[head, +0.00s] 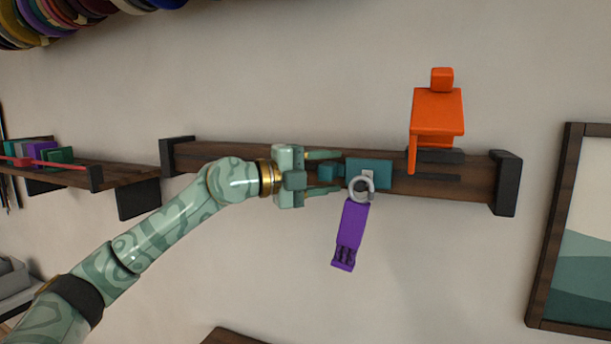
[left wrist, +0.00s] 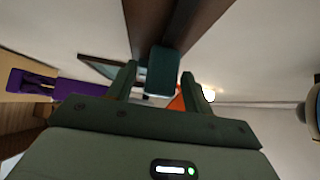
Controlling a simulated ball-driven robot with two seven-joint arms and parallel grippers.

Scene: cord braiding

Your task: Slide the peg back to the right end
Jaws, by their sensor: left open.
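The peg is a teal block (head: 372,173) with a small teal knob on its left side, on a dark wooden rail (head: 228,158) fixed to the wall. It sits a little right of the rail's middle. A grey ring hook (head: 361,187) on its front carries a hanging purple strap (head: 349,235). My left gripper (head: 336,172) is open, its fingers pointing right, above and below the knob. In the left wrist view the teal peg (left wrist: 162,72) lies between the two spread fingers; I cannot tell whether they touch it. My right gripper is not in view.
An orange holder (head: 437,112) sits on the rail right of the peg. Black end blocks cap the rail at left (head: 176,156) and right (head: 505,184). A shelf (head: 75,174) hangs at left, a framed picture (head: 580,240) at right. Coloured spools (head: 60,20) are at top left.

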